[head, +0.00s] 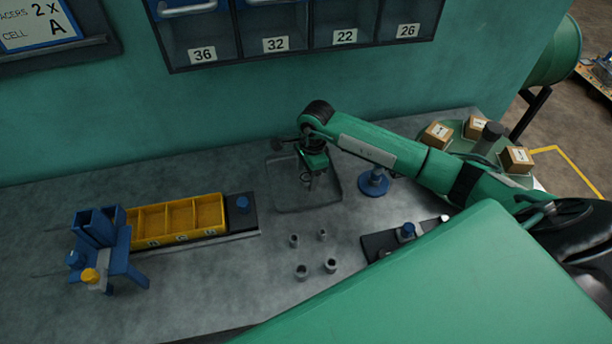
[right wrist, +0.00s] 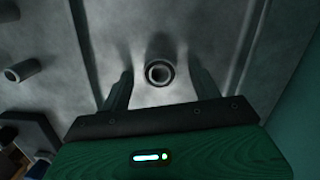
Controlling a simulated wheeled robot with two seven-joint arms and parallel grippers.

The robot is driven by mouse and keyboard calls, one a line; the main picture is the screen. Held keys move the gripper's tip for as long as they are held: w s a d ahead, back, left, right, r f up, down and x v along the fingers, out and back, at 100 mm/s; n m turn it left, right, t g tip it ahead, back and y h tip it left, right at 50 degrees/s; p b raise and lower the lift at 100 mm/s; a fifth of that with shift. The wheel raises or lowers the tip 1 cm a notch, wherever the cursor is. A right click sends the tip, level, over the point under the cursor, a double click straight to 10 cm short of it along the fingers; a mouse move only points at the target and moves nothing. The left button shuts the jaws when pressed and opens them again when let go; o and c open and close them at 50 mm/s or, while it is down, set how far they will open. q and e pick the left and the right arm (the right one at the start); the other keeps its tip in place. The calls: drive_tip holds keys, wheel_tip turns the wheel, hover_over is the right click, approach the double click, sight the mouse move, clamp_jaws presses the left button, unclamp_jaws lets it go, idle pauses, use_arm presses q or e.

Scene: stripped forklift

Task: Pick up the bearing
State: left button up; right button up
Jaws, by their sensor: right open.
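A small ring-shaped part, which looks like the bearing (right wrist: 160,73), lies in a shallow tray (right wrist: 85,30) in the right wrist view. My right gripper (right wrist: 161,76) is open, with one finger on each side of the ring and a gap on both sides. I cannot tell how far the fingertips are above the tray floor. In the head view, my right gripper (head: 310,182) points down over the clear shallow tray (head: 305,208), and the bearing cannot be made out there. My left gripper is not in view.
Several small grey cylinders (head: 301,272) stand in front of the tray. A blue round stand (head: 373,182) is right of it. A yellow divided bin (head: 178,218) and a blue fixture (head: 103,238) are at left. The green wall (head: 200,115) rises close behind.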

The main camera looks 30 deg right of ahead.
drive_tip(key=c, duration=0.9)
drive_tip(key=shift+o, duration=0.2)
